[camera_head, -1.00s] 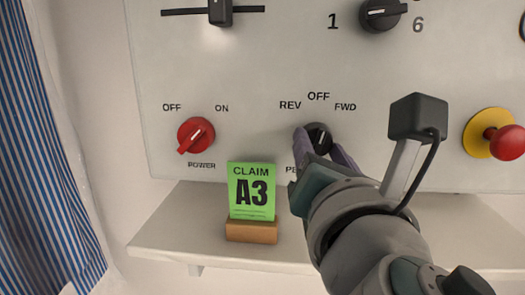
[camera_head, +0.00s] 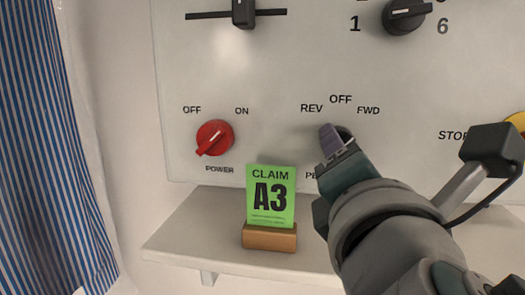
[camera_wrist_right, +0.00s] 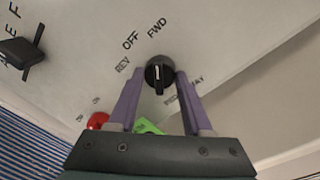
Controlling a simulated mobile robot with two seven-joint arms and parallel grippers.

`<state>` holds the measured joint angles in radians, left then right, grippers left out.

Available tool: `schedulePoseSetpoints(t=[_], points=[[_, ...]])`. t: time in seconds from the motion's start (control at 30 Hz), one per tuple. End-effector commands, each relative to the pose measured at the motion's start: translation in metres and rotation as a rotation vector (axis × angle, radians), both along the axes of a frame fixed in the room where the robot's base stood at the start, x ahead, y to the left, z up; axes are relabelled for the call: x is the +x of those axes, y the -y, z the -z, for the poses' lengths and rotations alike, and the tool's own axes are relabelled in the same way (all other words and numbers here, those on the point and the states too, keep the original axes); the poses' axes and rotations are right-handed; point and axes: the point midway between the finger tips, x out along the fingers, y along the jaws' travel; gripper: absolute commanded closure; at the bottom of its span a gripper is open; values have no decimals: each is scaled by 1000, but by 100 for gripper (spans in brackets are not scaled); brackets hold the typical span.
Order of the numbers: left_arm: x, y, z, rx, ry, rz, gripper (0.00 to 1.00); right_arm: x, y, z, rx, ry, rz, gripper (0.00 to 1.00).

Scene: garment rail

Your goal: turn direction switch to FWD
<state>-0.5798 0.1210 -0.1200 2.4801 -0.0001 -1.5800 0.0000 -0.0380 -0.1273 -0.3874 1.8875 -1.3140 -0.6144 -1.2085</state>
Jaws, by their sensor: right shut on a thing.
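The direction switch is a black round knob with a white mark, below the printed words REV, OFF and FWD (camera_head: 368,111). My right gripper (camera_head: 337,140) covers most of it in the head view, where only a dark edge of the knob (camera_head: 344,132) shows. In the right wrist view the knob (camera_wrist_right: 159,73) sits between the purple fingertips of my right gripper (camera_wrist_right: 157,80), which is shut on it. Its white mark runs roughly up and down in that picture; which label it points at I cannot tell. My left gripper is not in view.
A red POWER knob (camera_head: 214,138) is left of the switch. A green A3 claim card (camera_head: 271,197) in a wooden stand (camera_head: 269,237) stands on the white shelf (camera_head: 190,230) below. A slider (camera_head: 243,12) and a black numbered knob (camera_head: 404,15) are above. A striped curtain (camera_head: 50,150) hangs left.

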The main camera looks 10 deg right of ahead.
Motion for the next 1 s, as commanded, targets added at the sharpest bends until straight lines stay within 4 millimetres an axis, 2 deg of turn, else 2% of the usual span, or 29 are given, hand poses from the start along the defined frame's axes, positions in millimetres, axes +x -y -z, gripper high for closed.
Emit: schedulePoseSetpoints(t=[0.23,0.27,0.5,0.8,0.87,1.0], points=[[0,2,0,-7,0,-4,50,0,0,0,5,0,-1,100],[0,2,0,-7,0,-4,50,0,0,0,5,0,-1,49],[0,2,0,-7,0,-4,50,0,0,0,3,1,0,22],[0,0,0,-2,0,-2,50,-2,-1,1,1,0,-1,21],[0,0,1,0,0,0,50,-7,-2,1,2,0,-1,21],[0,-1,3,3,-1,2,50,-29,-7,4,4,-3,-1,21]])
